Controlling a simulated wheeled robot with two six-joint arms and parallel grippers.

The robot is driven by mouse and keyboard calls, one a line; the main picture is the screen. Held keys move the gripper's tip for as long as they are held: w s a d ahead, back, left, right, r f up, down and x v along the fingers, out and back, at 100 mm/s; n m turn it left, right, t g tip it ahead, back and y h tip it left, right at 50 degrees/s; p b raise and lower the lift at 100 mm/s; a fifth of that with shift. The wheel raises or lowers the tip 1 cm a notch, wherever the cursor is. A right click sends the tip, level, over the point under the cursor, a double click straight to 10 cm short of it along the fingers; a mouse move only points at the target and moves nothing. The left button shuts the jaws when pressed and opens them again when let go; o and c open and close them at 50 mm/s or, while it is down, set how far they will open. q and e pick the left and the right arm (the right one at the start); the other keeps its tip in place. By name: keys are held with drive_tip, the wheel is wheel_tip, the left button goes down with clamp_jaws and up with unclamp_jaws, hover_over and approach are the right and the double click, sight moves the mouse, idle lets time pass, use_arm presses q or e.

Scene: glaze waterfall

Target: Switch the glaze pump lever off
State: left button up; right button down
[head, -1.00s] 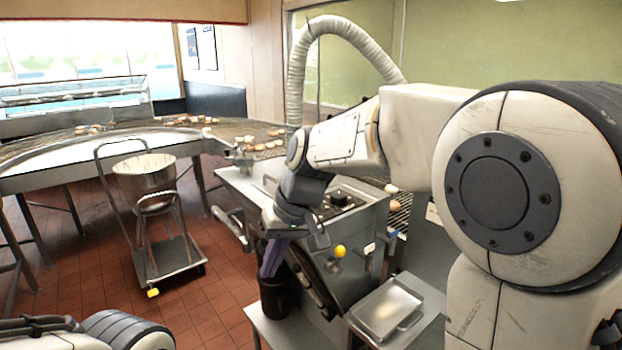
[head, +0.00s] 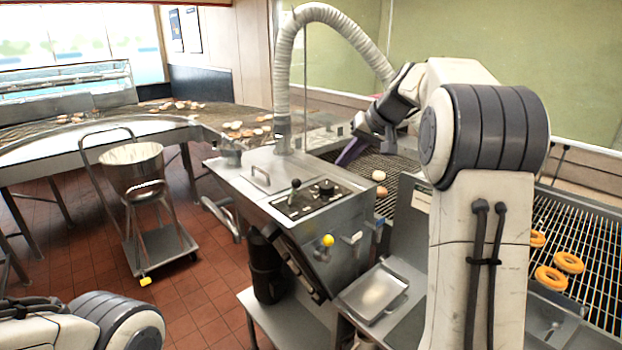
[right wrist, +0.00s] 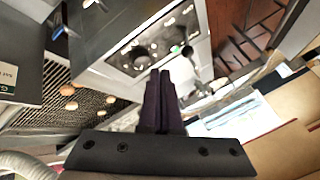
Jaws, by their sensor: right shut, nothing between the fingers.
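The steel glaze machine (head: 240,180) stands in the middle of the head view. Its top panel (head: 310,203) carries a small upright black-tipped lever (head: 295,186) and a dark round knob (head: 326,187). A yellow ball handle (head: 328,240) sticks out from its front. I cannot tell for certain which one is the pump lever. My right gripper (head: 345,158), with purple fingers, is shut and empty, behind and right of the panel by the mesh conveyor. In the right wrist view its closed fingers (right wrist: 160,76) point toward the panel (right wrist: 155,42), apart from it. My left gripper is out of view.
A ribbed hose (head: 285,70) rises from the machine. The mesh conveyor (head: 575,225) with rings of dough runs along the right. A steel tray (head: 390,290) sits in front, and a trolley with a bucket (head: 133,172) stands on the open tiled floor at left.

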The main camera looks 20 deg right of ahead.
sight(293, 192)
drive_tip(key=p+x, duration=0.2)
drive_tip(key=x, duration=0.6)
drive_tip(key=shift+w+a+f, duration=0.15)
drive_tip(key=a, duration=0.1)
drive_tip(key=w+a+p, duration=0.1)
drive_tip(key=a, duration=0.1)
drive_tip(key=shift+w+f+p, duration=0.15)
drive_tip(key=shift+w+p, duration=0.1)
drive_tip(key=shift+p, duration=0.1)
drive_tip(key=shift+w+a+f, duration=0.15)
drive_tip(key=shift+w+a, duration=0.05)
drive_tip(key=shift+a, duration=0.15)
